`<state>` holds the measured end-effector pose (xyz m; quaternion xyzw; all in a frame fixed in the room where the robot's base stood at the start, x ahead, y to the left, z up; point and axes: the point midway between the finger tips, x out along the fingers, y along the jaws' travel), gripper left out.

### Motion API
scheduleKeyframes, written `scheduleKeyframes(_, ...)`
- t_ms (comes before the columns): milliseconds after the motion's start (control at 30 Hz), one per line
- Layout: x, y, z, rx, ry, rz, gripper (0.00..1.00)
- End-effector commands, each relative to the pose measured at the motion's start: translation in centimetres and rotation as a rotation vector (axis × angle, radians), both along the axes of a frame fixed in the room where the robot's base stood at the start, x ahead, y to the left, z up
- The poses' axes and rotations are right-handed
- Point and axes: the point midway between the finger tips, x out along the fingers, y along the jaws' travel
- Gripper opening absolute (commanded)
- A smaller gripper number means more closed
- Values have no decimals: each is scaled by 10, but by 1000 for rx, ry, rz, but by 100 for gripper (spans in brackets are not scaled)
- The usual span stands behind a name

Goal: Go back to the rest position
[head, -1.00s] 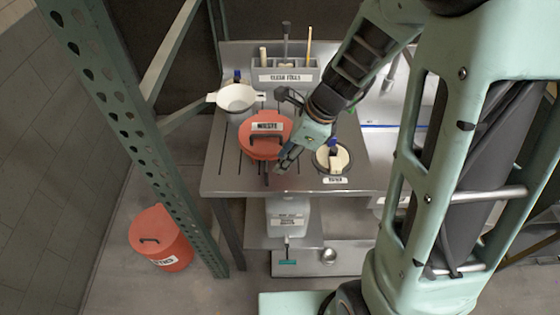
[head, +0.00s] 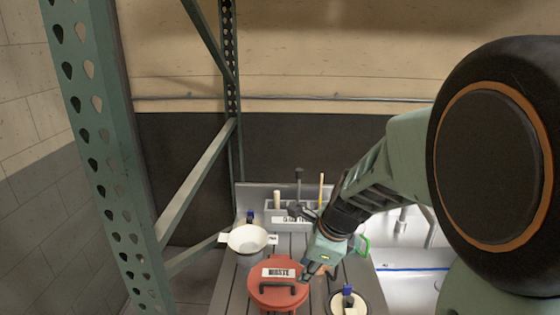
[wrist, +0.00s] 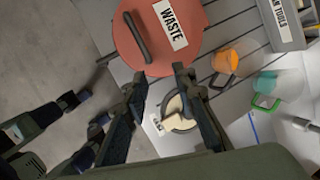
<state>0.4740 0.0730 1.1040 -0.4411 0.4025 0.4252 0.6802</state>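My gripper (head: 308,268) is at the right side of the red round lid marked WASTE (head: 278,289) in the head view. In the wrist view my gripper (wrist: 158,80) has its two fingers spread apart with nothing between them. The red lid (wrist: 150,45) lies just beyond the fingertips there. Whether the gripper touches it cannot be told. The arm reaches down from the right over the bench.
A white bowl-like vessel (head: 248,239) stands left of the lid, and a grey tool holder (head: 295,212) at the back. A round container (head: 347,304) is at the front right. Orange (wrist: 228,60) and green-handled (wrist: 273,90) cups stand near the tools. A green upright post (head: 112,160) rises at left.

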Motion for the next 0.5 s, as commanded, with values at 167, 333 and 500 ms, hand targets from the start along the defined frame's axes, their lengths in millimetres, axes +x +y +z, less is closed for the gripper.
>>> scheduleKeyframes(167, 20, -7, 25, -26, -78, -10, 25)
scheduleKeyframes(333, 25, -15, 54, -54, -152, 48, 25)
scheduleKeyframes(500, 9, -20, 69, -92, -192, 186, 25)
